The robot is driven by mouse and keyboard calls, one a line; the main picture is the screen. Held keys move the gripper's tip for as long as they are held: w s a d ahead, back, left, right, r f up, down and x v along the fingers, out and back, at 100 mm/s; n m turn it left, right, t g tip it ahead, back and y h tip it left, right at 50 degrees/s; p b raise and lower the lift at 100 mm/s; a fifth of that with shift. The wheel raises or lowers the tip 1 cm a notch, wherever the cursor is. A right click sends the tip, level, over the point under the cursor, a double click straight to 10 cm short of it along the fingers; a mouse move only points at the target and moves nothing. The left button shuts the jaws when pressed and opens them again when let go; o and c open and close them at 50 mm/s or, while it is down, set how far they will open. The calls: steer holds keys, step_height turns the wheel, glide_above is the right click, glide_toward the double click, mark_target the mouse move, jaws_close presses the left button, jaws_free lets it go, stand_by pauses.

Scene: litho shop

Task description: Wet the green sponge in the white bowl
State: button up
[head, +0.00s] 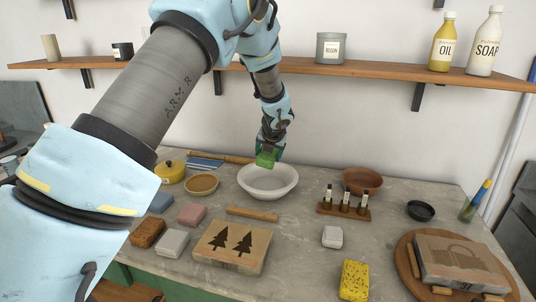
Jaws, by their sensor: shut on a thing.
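The green sponge (266,158) is in my gripper (268,154), which is shut on it. My gripper points down and holds the sponge over the back rim area of the white bowl (268,192). The bowl stands on the grey table towards the back. The sponge seems to be above the bowl's inside, but its exact height over it is hard to tell. I cannot make out whether there is water in the bowl.
Left of the bowl are a brown bowl (201,185), a yellow pot (171,172) and several sponges. Right are a bottle rack (344,208) and a terracotta bowl (362,180). A stone with trees (232,246) lies in front. A shelf (330,71) runs above.

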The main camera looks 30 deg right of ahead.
step_height(320, 180, down, 4)
steer(key=b, duration=0.3)
steer(key=shift+f+b, duration=1.4)
steer(key=shift+f, duration=0.8)
steer(key=shift+r, duration=0.1)
step_height(320, 180, up, 8)
steer(key=p, duration=0.8)
steer(key=shift+r, duration=0.1)
stand_by(0.8)
step_height(320, 180, up, 2)
steer(key=p, duration=0.2)
steer(key=shift+r+p, duration=0.1)
steer(key=shift+p, duration=0.2)
steer(key=shift+r, duration=0.85)
